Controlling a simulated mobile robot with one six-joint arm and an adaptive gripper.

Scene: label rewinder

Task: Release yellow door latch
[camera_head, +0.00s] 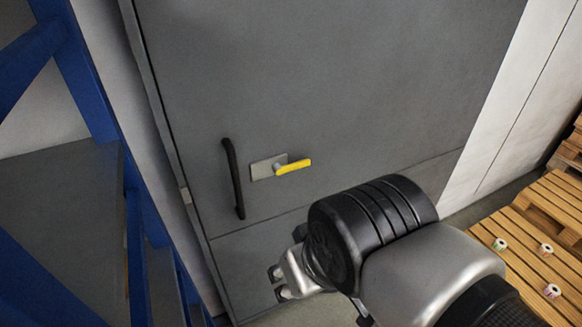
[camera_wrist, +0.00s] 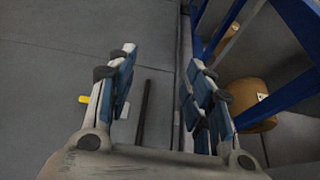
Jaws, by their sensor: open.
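The yellow door latch (camera_head: 293,166) is a short lever on a grey plate (camera_head: 263,168) on the dark grey door (camera_head: 320,80). It lies nearly level, pointing right in the head view. In the wrist view the yellow latch (camera_wrist: 83,99) shows just left of my left finger, and part of it may be hidden. My gripper (camera_head: 279,283) is open and empty, below the latch and apart from it in the head view. The open fingers (camera_wrist: 165,90) also show in the wrist view, with the black door handle (camera_wrist: 143,112) seen between them.
The black vertical handle (camera_head: 233,178) is just left of the latch plate. A blue rack (camera_head: 85,85) stands at the left. Wooden pallets (camera_head: 540,225) with a few small label rolls (camera_head: 546,249) are at the right. A brown roll (camera_wrist: 250,103) shows by the rack.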

